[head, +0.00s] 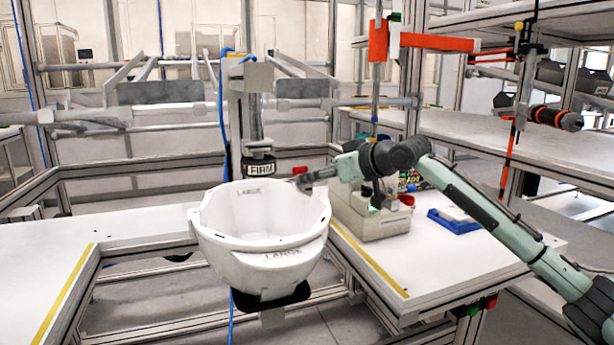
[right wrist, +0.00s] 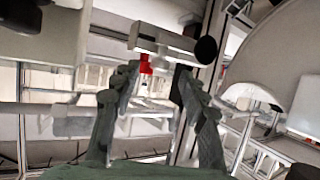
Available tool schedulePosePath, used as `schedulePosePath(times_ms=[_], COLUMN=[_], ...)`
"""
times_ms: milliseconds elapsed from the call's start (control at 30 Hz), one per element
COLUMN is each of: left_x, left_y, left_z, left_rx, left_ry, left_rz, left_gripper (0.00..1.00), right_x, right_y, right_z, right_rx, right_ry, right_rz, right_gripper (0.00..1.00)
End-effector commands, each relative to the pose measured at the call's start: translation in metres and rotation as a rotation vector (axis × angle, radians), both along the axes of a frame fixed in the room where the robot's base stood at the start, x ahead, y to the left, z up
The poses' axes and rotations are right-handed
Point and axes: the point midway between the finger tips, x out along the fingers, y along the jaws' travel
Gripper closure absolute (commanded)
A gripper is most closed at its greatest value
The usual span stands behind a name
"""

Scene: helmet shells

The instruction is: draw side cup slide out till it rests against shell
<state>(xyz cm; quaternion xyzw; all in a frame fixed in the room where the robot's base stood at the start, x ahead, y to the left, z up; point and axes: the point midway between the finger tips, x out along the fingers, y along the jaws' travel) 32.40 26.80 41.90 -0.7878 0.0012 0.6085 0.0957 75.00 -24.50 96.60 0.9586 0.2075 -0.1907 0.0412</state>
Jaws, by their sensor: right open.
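The white helmet shell (head: 262,250) sits open side up at the centre of the head view, marked LARGE. In the right wrist view a white curved surface (right wrist: 270,60), apparently the shell, fills the right side. A pale bar (right wrist: 165,42) with a round black pad (right wrist: 206,49) at its right end looks like the side cup slide. A gap shows between pad and curved surface. My right gripper (head: 303,180) is by the shell's right rim. In the right wrist view its fingers (right wrist: 155,76) are apart, with the bar beyond their tips; contact cannot be told. My left gripper is out of view.
A post with a FIRM-marked block (head: 261,169) stands behind the shell. A beige box (head: 372,218) and a blue tray (head: 454,220) are on the right white table (head: 440,265). A white table (head: 50,260) at left is clear.

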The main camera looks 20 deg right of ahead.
Motion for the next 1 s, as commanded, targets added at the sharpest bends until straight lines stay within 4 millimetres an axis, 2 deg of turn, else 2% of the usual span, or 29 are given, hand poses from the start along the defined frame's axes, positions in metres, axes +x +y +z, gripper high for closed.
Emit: schedulePosePath(times_ms=[200,533,867,1000], left_x=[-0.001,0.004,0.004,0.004], left_y=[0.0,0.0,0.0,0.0], left_z=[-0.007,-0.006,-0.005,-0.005], left_rx=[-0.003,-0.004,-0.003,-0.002], left_ry=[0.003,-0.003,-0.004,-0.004], left_rz=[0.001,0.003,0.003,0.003], left_gripper=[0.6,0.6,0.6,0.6], right_x=[0.02,0.023,0.023,0.023], right_y=[0.01,0.01,0.01,0.01], right_z=[-0.009,-0.011,-0.011,-0.01], right_rx=[0.001,0.0,0.0,0.0], right_ry=[0.001,0.0,0.0,0.0], right_rz=[0.001,0.0,0.0,0.0], right_gripper=[0.56,0.58,0.99,1.0])
